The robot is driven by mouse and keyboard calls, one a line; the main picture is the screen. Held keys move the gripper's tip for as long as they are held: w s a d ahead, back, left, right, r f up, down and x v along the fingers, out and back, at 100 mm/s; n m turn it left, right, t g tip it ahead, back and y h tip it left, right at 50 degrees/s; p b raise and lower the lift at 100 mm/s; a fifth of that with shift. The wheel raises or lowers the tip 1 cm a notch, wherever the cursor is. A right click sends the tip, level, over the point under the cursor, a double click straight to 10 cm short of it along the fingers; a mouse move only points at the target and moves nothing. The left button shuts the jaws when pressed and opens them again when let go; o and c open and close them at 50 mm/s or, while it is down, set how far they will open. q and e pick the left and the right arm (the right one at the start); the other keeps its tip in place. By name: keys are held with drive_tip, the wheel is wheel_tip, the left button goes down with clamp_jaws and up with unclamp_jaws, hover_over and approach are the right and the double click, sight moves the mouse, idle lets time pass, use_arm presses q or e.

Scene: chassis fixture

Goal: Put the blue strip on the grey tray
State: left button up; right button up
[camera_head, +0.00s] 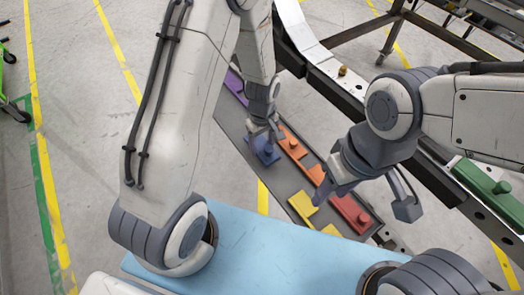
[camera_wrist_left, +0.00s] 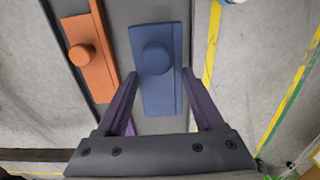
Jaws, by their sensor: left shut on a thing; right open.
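The blue strip (camera_head: 265,151) with a round knob is in my left gripper (camera_head: 264,135). In the left wrist view the strip (camera_wrist_left: 158,92) lies between the two fingers of the gripper (camera_wrist_left: 160,85), which is shut on it. The strip is over the long dark grey tray (camera_head: 277,187), beside an orange strip; I cannot tell whether it touches the tray floor. The tray also shows in the left wrist view (camera_wrist_left: 118,25). My right gripper (camera_head: 372,194) is open and empty, over the near end of the tray.
The tray also holds orange strips (camera_head: 294,148), a red strip (camera_head: 350,212), a yellow strip (camera_head: 303,208) and a purple strip (camera_head: 235,84). A green strip (camera_head: 487,188) is on the dark chassis beam at right. A light blue surface (camera_head: 275,255) is in front.

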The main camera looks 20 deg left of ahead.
sight(262, 147)
use_arm(q)
drive_tip(key=shift+f+b, duration=0.45)
drive_tip(key=shift+f, duration=1.55)
drive_tip(key=shift+f, duration=0.15)
drive_tip(key=o, duration=1.2)
drive_tip(key=shift+c, duration=0.2)
